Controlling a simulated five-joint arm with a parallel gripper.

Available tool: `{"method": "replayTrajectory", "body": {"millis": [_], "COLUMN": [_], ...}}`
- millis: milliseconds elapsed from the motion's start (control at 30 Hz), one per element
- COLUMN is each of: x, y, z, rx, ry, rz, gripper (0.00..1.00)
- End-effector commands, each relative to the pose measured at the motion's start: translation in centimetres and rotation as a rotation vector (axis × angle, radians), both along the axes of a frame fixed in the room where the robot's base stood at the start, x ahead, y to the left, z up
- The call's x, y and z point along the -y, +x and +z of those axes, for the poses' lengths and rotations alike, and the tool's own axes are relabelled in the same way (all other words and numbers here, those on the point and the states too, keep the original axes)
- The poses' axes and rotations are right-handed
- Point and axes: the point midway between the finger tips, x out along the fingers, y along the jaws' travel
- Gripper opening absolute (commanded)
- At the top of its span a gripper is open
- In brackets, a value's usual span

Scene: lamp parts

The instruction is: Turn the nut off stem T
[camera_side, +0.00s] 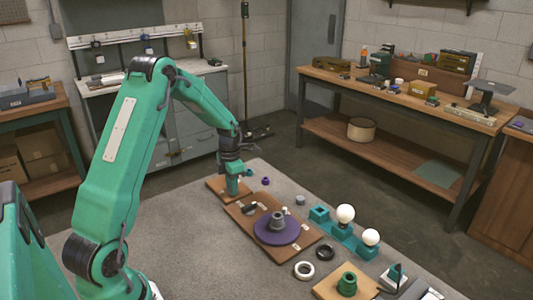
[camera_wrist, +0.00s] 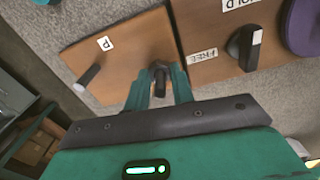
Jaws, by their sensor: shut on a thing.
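My gripper (camera_wrist: 160,85) points down over the small wooden board (camera_wrist: 105,62) at the left in the wrist view. Its two teal fingers are closed around a small dark piece (camera_wrist: 160,67) near the board's right edge, which I take for the nut on stem T. The fingers hide most of it, and no T label shows. In the side view my gripper (camera_side: 233,187) is low over the same board (camera_side: 217,186), and the piece is too small to make out there. A second post (camera_wrist: 88,76) with a grey end stands on the board near a P-like label.
A larger board (camera_side: 240,216) with FREE and HOLD labels lies beside it, bearing a dark knob (camera_wrist: 243,47) and a purple disc (camera_side: 270,236). A small purple part (camera_side: 265,181) and white bulbs (camera_side: 345,215) are further right. The mat's left front is clear.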

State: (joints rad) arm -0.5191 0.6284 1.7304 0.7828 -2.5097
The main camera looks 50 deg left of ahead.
Motion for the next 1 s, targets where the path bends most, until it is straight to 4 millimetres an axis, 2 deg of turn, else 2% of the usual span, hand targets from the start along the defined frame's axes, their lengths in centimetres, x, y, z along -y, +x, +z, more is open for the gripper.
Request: {"method": "replayTrajectory", "body": {"millis": [600,967,1000], "x": [-0.04,-0.01,-0.01], "y": [-0.03,0.0,0.0], "z": [0.11,0.09,0.09], "rx": [0.0,0.0,0.0], "ry": [0.0,0.0,0.0], "rz": [0.454,0.497,0.497], "gripper": [0.0,0.0,0.3]}}
